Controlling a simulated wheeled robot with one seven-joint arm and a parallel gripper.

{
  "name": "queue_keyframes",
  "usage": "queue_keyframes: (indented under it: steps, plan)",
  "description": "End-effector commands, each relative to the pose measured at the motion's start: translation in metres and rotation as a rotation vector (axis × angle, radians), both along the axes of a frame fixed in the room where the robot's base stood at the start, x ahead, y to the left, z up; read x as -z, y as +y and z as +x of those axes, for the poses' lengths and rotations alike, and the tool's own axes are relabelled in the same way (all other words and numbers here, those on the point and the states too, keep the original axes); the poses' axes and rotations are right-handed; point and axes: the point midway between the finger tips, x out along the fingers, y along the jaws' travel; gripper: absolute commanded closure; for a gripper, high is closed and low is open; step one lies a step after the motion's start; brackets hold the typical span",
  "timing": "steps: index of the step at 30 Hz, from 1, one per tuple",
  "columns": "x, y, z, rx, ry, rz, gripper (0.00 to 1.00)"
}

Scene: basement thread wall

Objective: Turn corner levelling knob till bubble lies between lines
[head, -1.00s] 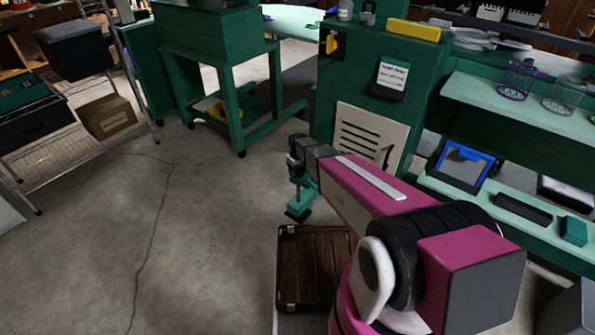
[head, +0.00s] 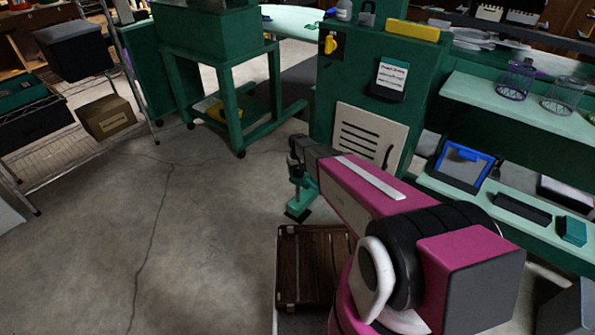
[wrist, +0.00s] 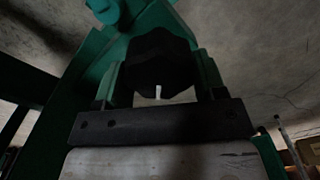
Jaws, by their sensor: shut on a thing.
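The black levelling knob (wrist: 158,62), with a short white mark at its lower edge, fills the middle of the wrist view. My gripper (wrist: 163,80) is shut on it, with one teal finger on each side. In the head view my gripper (head: 297,170) is low at the front left of the green machine cabinet (head: 400,50), by a teal foot with a dark pad (head: 297,213). The knob cannot be made out there. A yellow bar (head: 411,29), perhaps the level, lies on top of the cabinet. No bubble or lines can be made out.
A brown slatted crate (head: 315,265) is below my arm. A green wheeled stand (head: 230,85) stands behind on the left, and a wire shelf (head: 70,125) is farther left. A green bench (head: 520,195) is on the right. The concrete floor at left centre is clear.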

Motion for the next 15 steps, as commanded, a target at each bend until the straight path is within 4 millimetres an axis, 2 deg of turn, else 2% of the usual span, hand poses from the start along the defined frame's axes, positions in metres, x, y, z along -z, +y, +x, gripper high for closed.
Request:
queue_keyframes:
  steps: [1,2,4,15]
  plan:
    - [-0.0004,0.0003,0.0001,0.0,-0.001,0.0,0.59]
    - [-0.0004,0.0003,0.0001,-0.001,-0.001,0.0,0.32]
    - [-0.0003,0.0003,0.0001,-0.001,-0.001,0.0,0.1]
    - [-0.0046,0.0,-0.0002,-0.001,-0.001,0.0,0.1]
